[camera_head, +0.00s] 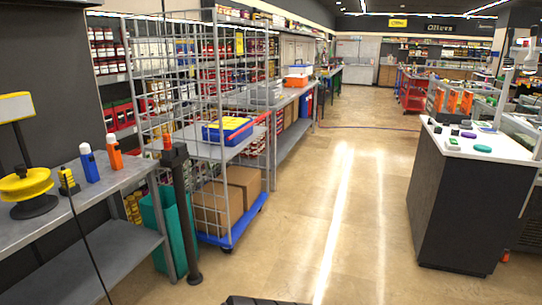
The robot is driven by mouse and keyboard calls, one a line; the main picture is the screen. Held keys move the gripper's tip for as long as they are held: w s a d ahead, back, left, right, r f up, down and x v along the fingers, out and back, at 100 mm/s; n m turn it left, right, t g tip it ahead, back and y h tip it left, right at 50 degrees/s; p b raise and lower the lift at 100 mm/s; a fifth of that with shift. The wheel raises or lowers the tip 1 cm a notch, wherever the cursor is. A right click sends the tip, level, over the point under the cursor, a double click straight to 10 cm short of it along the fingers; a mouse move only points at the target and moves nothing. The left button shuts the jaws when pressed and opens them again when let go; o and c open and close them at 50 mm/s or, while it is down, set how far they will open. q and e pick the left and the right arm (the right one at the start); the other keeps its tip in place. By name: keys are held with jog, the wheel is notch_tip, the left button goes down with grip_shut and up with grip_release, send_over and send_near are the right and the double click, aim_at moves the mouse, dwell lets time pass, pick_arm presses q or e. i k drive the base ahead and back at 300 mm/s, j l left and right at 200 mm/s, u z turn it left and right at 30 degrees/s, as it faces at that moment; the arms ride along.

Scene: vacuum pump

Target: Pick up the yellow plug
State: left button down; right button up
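Neither of my grippers shows in the head view.
A blue-and-white bottle (89,164) and an orange-and-white bottle (113,152) stand on the table. A dark post (180,215), a teal bin (156,229) and a wire cart (217,167) are close to its right. The middle floor is clear; a white-topped counter (490,147) stands at right.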

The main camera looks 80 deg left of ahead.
aim_at(71, 182)
jog(key=u, duration=4.05)
jog(key=i+l, duration=1.25)
jog(key=i, duration=0.25)
